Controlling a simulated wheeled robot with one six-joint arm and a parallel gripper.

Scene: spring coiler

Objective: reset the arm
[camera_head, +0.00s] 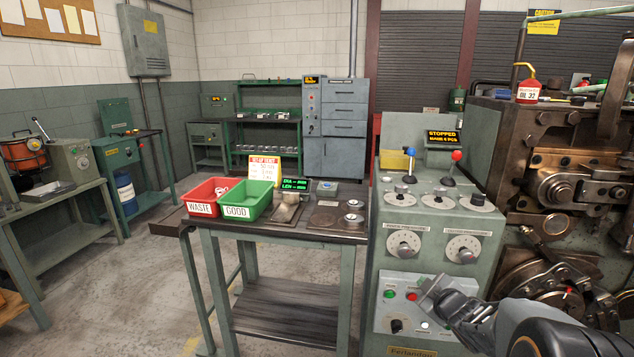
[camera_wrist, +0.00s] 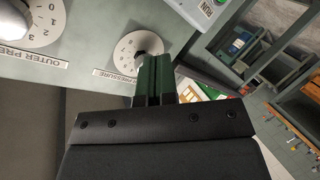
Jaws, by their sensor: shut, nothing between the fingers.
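My gripper (camera_head: 440,291) is at the lower right in the head view, in front of the spring coiler's green control cabinet (camera_head: 383,262). It is near the lower button panel (camera_head: 385,320), which has green and red buttons and a black knob. In the wrist view the two fingers of my gripper (camera_wrist: 154,62) are together with nothing held between them. The fingertips overlap a white pressure dial (camera_wrist: 138,45) in that view; I cannot tell whether they touch anything. A second dial marked outer pressure (camera_wrist: 40,20) is at the upper left there.
The dark coiling machine (camera_head: 555,150) stands right of the cabinet, with a red oil can (camera_head: 528,91) on top. A bench (camera_head: 348,236) at the left holds a red waste bin (camera_head: 201,209), a green good bin (camera_head: 237,212) and gauges. Open floor (camera_head: 140,285) lies further left.

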